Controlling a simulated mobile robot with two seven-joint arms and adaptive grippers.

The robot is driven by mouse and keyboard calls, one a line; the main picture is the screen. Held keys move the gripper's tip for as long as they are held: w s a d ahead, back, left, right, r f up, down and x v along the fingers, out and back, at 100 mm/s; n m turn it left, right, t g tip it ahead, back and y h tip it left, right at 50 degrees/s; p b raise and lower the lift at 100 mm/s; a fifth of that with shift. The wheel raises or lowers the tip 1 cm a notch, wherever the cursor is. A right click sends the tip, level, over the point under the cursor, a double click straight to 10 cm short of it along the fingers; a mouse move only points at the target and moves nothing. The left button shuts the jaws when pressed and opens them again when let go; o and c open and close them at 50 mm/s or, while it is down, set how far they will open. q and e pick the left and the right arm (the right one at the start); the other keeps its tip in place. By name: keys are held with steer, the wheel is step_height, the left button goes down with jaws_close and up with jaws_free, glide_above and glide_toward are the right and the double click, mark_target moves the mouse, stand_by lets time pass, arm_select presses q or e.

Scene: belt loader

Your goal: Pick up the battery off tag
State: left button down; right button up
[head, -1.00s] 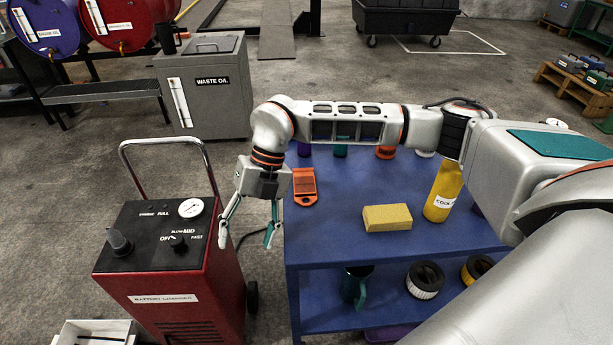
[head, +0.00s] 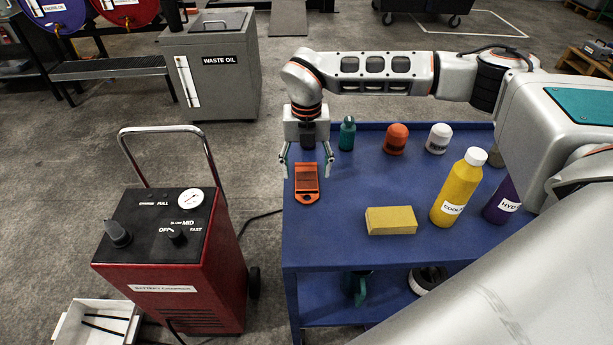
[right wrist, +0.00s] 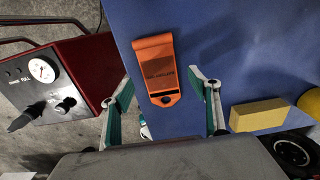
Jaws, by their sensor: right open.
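The orange tag (head: 307,182) lies flat on the blue cart top, near its left edge. It has a hole at its near end, and in the right wrist view the tag (right wrist: 158,70) carries dark lettering too small to read surely. My right gripper (head: 307,174) is open, its fingers either side of the tag in the head view. In the right wrist view the open fingertips (right wrist: 161,78) also flank the tag, with nothing between them touching it that I can see. How high the fingers are above the cart is hard to tell. My left gripper is not in view.
The blue cart (head: 330,240) also carries a yellow sponge (head: 391,220), a yellow coolant bottle (head: 458,188), a green bottle (head: 347,134), an orange-capped container (head: 395,139) and a white one (head: 438,138). A red battery charger (head: 170,260) stands left of the cart.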

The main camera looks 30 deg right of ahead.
step_height(320, 180, down, 2)
steer(key=c, duration=1.2)
steer(key=shift+o, duration=0.2)
